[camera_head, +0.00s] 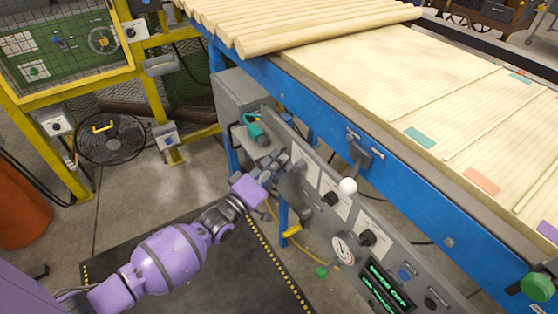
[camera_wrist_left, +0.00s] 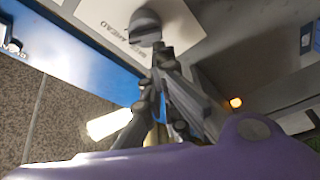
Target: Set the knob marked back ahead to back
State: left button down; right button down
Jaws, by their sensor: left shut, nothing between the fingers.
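The knob marked back ahead is a dark round knob (camera_wrist_left: 146,26) on a white plate (camera_wrist_left: 104,20) in the left wrist view. "AHEAD" reads on the plate, and the other word is partly hidden. In the head view the knob (camera_head: 299,166) is small, at the upper left of the sloping grey control panel (camera_head: 318,222). My left gripper (camera_head: 284,162) is shut and empty, with its tips right by the knob. In the left wrist view the fingertips (camera_wrist_left: 160,56) are just below the knob; I cannot tell whether they touch it. My right gripper is not in view.
Further along the panel are another dark knob (camera_head: 330,198), a white-ball lever (camera_head: 347,186), a gauge (camera_head: 343,246) and a lit green display (camera_head: 388,283). A teal-handled item (camera_head: 254,128) is behind the gripper. The blue conveyor frame (camera_head: 400,178) runs beside the panel.

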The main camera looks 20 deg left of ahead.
pick_arm(q)
jog(key=shift+s+d+f+n, duration=0.15)
jog(key=shift+f+n, duration=0.15)
jog(key=shift+n, duration=0.4)
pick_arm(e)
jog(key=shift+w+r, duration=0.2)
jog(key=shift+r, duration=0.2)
pick_arm(q)
jog(key=f+n+g, duration=0.1)
jog(key=n, duration=0.2)
jog(key=n+g+p, duration=0.1)
jog(key=n, duration=0.2)
jog(key=d+f+n+g+y+p, duration=0.1)
jog(key=n, duration=0.2)
jog(key=shift+s+f, duration=0.15)
jog(key=shift+f, duration=0.15)
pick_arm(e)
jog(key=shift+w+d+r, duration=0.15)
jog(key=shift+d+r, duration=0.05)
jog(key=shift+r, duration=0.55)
